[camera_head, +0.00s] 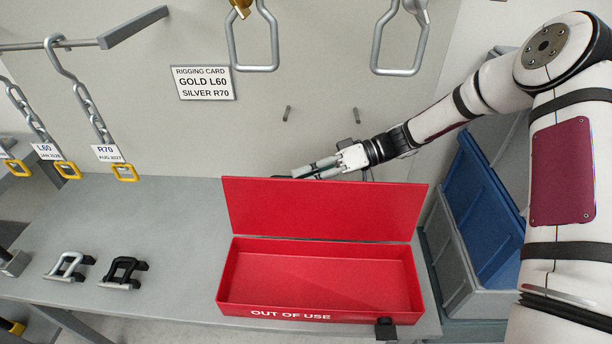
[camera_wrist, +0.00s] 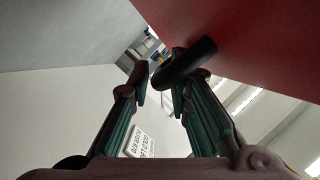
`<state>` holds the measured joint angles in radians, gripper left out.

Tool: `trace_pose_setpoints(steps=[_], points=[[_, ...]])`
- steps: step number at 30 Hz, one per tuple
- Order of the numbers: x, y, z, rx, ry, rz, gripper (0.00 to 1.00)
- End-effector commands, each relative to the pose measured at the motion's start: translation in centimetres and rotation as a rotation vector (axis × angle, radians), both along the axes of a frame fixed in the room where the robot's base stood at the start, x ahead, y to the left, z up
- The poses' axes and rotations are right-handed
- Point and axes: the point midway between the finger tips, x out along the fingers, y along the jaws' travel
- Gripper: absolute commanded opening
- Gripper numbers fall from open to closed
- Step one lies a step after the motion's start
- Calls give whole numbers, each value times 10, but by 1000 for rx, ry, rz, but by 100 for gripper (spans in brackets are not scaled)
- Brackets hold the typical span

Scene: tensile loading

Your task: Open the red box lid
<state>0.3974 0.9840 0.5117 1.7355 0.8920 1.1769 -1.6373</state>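The red box (camera_head: 318,312), marked OUT OF USE, sits at the front of the bench. Its red lid (camera_head: 325,208) stands raised along the back edge, and the inside of the box shows empty. My gripper (camera_head: 298,171) is behind the lid's upper edge, partly hidden by it. In the wrist view the red lid (camera_wrist: 250,40) fills the upper right. A black cylindrical piece (camera_wrist: 186,62) by the lid lies close to my fingertips (camera_wrist: 160,82). The fingers are apart with a gap between them; whether they touch the black piece is unclear.
A silver shackle (camera_head: 68,264) and a black shackle (camera_head: 122,271) lie on the grey bench (camera_head: 170,215) left of the box. Chains with yellow links hang at the left. A blue bin (camera_head: 483,215) stands right of the bench. A rigging card (camera_head: 205,83) is on the wall.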

Motion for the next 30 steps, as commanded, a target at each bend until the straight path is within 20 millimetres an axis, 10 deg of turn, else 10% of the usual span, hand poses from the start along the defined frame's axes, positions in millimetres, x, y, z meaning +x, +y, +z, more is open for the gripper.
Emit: trace_pose_setpoints(steps=[30], points=[[29, -112, 32, 0, 0, 0, 18]])
